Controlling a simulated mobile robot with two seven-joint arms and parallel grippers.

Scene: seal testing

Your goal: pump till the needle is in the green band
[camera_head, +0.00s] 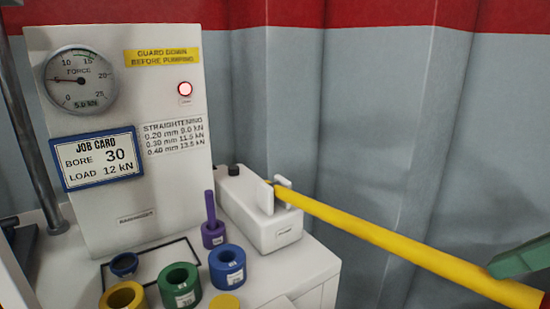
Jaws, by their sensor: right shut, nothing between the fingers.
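The round force gauge (80,80) is on the white panel at upper left. Its red needle points left, near the 5 mark, and its small display appears to read 5.0 kN. A green band lies at the top of the dial, between 10 and 15, clear of the needle. The yellow pump handle (390,240) runs from the white pump block (262,212) down to the lower right. My right gripper (520,258) shows only in part at the right edge, as a green finger, shut and empty, close above the handle's outer end. I cannot tell whether they touch. My left gripper is out of view.
A job card (97,160) reads bore 30, load 12 kN. A red lamp (185,89) is lit below a yellow guard sign (162,57). Several coloured rings, including a green ring (180,286) and a blue ring (227,267), stand in front of the panel beside a purple piece (213,235).

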